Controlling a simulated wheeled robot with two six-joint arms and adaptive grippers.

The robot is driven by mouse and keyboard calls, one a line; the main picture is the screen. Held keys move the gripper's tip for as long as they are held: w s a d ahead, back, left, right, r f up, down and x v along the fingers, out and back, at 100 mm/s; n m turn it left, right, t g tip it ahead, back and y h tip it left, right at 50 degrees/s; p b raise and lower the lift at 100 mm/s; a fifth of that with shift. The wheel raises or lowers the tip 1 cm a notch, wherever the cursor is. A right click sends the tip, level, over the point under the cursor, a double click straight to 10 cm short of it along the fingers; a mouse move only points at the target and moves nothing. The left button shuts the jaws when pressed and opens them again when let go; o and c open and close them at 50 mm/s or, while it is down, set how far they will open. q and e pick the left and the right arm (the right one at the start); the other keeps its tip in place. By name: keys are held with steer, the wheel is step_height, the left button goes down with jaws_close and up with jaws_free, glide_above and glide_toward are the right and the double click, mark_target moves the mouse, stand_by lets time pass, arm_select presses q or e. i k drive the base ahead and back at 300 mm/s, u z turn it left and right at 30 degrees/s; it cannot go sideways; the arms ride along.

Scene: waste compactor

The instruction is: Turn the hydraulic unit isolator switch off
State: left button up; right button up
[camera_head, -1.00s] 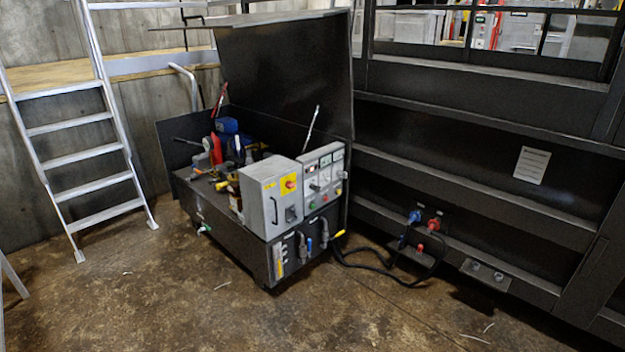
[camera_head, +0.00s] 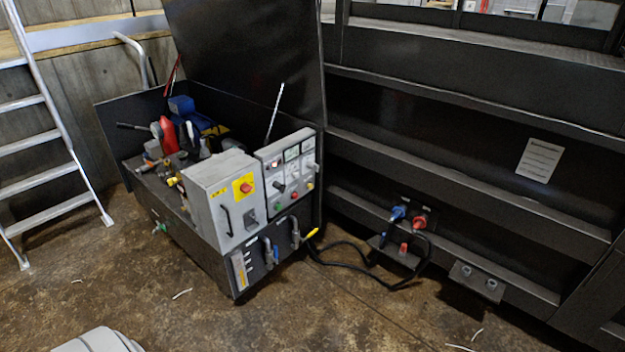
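The hydraulic unit (camera_head: 185,240) is a dark open-lidded cabinet left of the picture's middle. On its front corner stands a grey electrical box (camera_head: 208,190) with a black handle. A red rotary isolator switch (camera_head: 246,188) sits on a yellow plate on that box; its exact position is too small to tell. Beside it is a grey control panel (camera_head: 288,175) with gauges, a black knob and coloured buttons. Neither of my grippers is in view.
A metal ladder (camera_head: 50,150) stands at the left. The dark compactor wall (camera_head: 430,150) fills the right, with blue and red plugs (camera_head: 398,213). Black cables (camera_head: 345,262) lie on the floor beside the unit. The concrete floor (camera_head: 260,315) in front is mostly clear. A light grey rounded object shows at the bottom left.

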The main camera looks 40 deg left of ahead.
mark_target(245, 188)
steer(key=z, duration=0.2)
steer(key=i, duration=1.1)
steer(key=u, duration=0.85)
steer(key=i, duration=1)
steer(key=u, duration=0.95)
